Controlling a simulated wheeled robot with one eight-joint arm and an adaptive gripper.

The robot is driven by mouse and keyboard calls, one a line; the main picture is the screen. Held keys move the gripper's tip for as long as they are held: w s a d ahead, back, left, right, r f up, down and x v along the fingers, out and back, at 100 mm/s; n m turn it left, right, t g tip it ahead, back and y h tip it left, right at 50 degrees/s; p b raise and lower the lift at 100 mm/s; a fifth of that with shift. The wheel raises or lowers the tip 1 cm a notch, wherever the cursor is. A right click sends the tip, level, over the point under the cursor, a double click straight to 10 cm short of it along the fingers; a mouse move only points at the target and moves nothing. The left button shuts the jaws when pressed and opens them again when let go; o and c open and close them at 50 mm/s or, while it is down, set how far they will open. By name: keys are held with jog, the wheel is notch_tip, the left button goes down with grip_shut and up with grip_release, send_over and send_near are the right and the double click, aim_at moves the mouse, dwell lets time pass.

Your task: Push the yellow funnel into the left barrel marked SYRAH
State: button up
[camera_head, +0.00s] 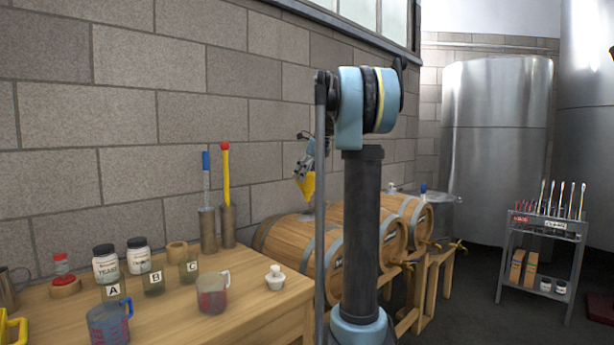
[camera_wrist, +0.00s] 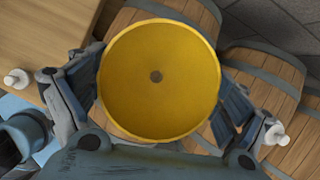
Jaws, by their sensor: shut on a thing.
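The yellow funnel (camera_wrist: 160,100) is held between the two fingers of my gripper (camera_wrist: 158,98), its wide mouth facing the wrist camera. In the head view the funnel (camera_head: 306,187) is above the top of the leftmost barrel (camera_head: 290,235), with my gripper (camera_head: 308,165) at its upper end. Whether its spout touches or enters the barrel cannot be told. My arm column hides part of that barrel and any SYRAH marking. In the wrist view a barrel (camera_wrist: 178,12) lies behind the funnel, whose body hides the spout and any bung hole.
More barrels (camera_head: 412,220) lie on a wooden rack to the right. A wooden table (camera_head: 240,290) at left holds jars, a measuring jug (camera_head: 212,293) and a white stopper (camera_head: 275,278). A grey trolley (camera_head: 545,255) stands at right, with bare floor before it.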

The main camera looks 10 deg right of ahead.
aim_at(307, 198)
jog(key=shift+f, duration=2.35)
jog(key=shift+s+f, duration=0.1)
jog(key=shift+f, duration=1.85)
dwell(1.2)
jog(key=o, duration=0.7)
jog(key=shift+r, duration=4)
